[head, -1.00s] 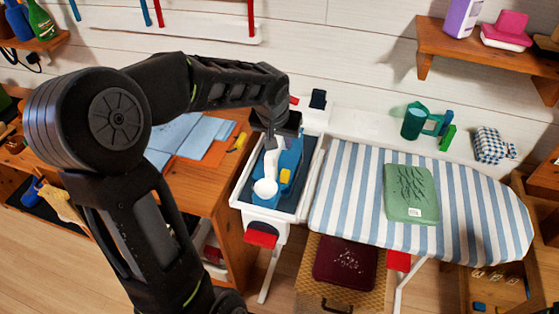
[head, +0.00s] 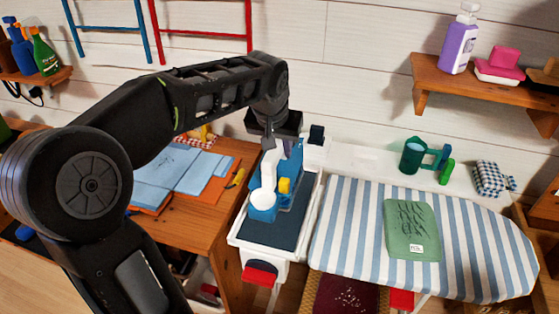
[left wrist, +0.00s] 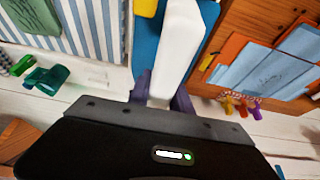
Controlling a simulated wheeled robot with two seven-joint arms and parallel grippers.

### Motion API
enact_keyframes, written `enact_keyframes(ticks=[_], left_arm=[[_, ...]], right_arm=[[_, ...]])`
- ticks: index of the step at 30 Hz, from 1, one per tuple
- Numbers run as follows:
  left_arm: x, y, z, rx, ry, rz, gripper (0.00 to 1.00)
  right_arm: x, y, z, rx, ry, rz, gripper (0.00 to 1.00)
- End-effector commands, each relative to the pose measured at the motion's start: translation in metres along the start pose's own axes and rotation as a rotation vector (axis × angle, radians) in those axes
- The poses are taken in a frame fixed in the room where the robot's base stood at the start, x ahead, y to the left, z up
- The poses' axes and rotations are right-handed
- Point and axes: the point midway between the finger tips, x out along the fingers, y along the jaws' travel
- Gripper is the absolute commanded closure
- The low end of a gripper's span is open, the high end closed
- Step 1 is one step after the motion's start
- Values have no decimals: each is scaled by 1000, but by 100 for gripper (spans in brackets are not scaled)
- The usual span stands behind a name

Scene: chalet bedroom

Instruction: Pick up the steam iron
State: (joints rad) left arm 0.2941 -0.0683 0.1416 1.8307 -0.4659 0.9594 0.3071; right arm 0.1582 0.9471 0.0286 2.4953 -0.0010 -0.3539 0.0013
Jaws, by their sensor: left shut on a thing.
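The steam iron (head: 290,165) is blue with a white handle and a yellow button. My left gripper (head: 270,140) is shut on the iron's white handle from above. The iron hangs over the white-rimmed tray (head: 236,236), whose dark floor shows below it. In the left wrist view, the white handle (left wrist: 178,50) sits between the two fingers of the left gripper (left wrist: 163,93), with blue body (left wrist: 147,42) beside it. The iron's underside is hidden. My right gripper is in neither view.
A striped ironing board (head: 470,235) with a folded green cloth (head: 411,228) is right of the tray. A wooden desk (head: 190,228) with blue cloths (head: 180,170) is left. A green mug-like item (head: 412,153) stands on the back ledge. A shelf (head: 455,72) hangs at upper right.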

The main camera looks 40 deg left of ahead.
Motion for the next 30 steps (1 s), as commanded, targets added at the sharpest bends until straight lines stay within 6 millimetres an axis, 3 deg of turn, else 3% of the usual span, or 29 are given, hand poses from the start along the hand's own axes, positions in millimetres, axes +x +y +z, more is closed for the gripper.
enact_keyframes(ticks=[4,20,21,30], left_arm=[[-8,1,-4,0,6,2,100],[-8,0,-4,0,6,1,100],[-8,0,-4,0,6,1,76],[-8,0,-4,0,6,2,100]], right_arm=[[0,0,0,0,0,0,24],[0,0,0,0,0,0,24],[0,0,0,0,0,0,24],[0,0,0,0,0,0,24]])
